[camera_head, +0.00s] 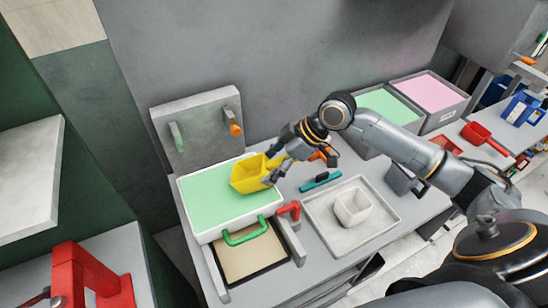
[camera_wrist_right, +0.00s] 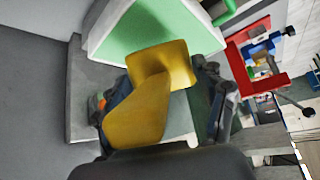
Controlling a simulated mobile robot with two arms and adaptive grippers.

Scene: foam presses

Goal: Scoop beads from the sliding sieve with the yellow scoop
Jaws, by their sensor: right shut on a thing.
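The yellow scoop (camera_head: 248,174) is held in my right gripper (camera_head: 275,169), whose fingers are closed on it. In the right wrist view the scoop (camera_wrist_right: 140,112) fills the space between the gripper's fingers (camera_wrist_right: 165,110). The sliding sieve (camera_head: 207,234) is a white-rimmed tray with a green handle (camera_head: 245,235) at its front. Pale green beads (camera_head: 210,200) cover its inside. The scoop is over the sieve's back right part; whether it touches the beads I cannot tell. No beads can be made out in the scoop. My left gripper is not in view.
A grey tray with a white square container (camera_head: 352,206) stands right of the sieve. A teal-and-black tool (camera_head: 320,181) lies between. Bins of green (camera_head: 388,105) and pink (camera_head: 430,92) beads stand behind. A grey plate (camera_head: 200,130) stands upright behind the sieve.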

